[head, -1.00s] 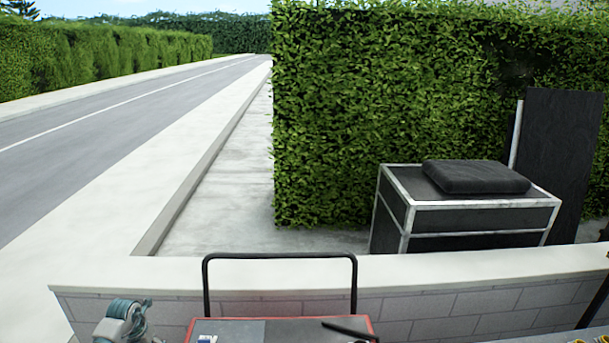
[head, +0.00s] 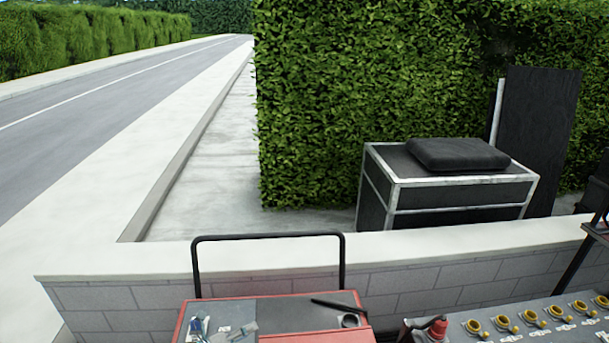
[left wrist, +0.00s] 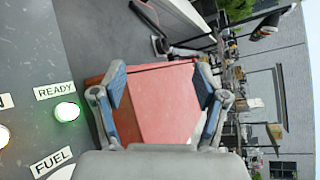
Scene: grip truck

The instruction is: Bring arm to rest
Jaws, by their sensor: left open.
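My left gripper (left wrist: 159,88) shows in the left wrist view. Its two blue-padded fingers are spread apart, with nothing held between them. A red surface (left wrist: 160,110) shows beyond and between the fingers; the view is turned, and its distance is hard to tell. A dark panel with a lit green READY light (left wrist: 67,112) is left of the fingers in that view. In the head view I cannot make out the left gripper clearly. My right gripper is not in view.
In the head view, a red cart (head: 182,330) with a black handle (head: 268,237) stands before a low wall (head: 100,297). A control panel (head: 500,316) with yellow knobs is at lower right. A black case (head: 455,195) and hedge (head: 340,100) are behind the wall. The road is at left.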

